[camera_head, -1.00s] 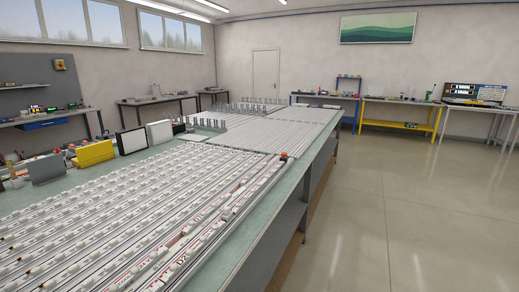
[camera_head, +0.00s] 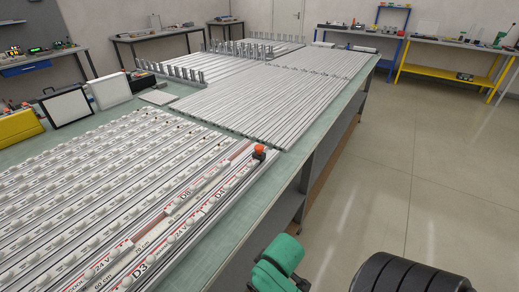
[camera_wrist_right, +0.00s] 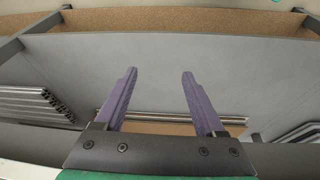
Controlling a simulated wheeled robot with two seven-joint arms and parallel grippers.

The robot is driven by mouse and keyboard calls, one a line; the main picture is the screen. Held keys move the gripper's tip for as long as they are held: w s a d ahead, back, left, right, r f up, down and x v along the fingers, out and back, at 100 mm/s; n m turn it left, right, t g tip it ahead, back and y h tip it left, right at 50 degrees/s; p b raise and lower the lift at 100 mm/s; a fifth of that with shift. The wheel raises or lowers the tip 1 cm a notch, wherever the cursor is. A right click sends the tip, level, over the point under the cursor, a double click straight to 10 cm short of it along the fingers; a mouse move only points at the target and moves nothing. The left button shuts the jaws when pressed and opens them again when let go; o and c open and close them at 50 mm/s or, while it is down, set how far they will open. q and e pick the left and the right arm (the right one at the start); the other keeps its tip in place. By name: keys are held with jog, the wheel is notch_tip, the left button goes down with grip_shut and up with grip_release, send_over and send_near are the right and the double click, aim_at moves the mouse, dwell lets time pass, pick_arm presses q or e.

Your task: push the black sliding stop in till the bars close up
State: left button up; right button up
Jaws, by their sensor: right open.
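The bars are long white strips with pale domes and printed labels, lying in rows on a bench; the labelled bars (camera_head: 190,225) lie nearest the bench's right edge. A small black stop (camera_head: 259,156) with an orange-red knob stands at the far end of these labelled rows. Brownish stretches show in one row beside them. My right gripper (camera_wrist_right: 158,76) is open and empty in the right wrist view, its two purple fingers apart over grey shelving. In the head view only green and black parts of my right arm show, low, beyond the bench's right edge. My left gripper is out of view.
The green bench top (camera_head: 222,248) has a clear strip along its right edge. Bare metal rails (camera_head: 270,105) cover the bench beyond the stop. A yellow case (camera_head: 18,126) and a framed panel (camera_head: 67,105) stand at left. The floor at right is open.

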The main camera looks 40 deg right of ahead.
jog(key=w+d+r+n+t+h, duration=0.2)
jog(key=w+d+r+n+h, duration=0.1)
jog(key=d+r, duration=0.3)
jog(key=n+t+h, duration=0.6)
jog(key=n+t, duration=0.4)
jog(key=n, duration=1.4)
send_near(260, 152)
jog(key=v, duration=0.4)
jog(key=shift+s+d+r, duration=0.1)
jog(key=shift+d+r, duration=0.15)
jog(key=shift+d, duration=0.1)
jog(key=shift+w+a+r+n, duration=0.1)
jog(key=shift+w+a+n, duration=0.1)
jog(key=shift+w+n, duration=0.3)
jog(key=x, duration=1.4)
jog(key=shift+r, duration=0.1)
jog(key=shift+a, duration=0.1)
grip_shut()
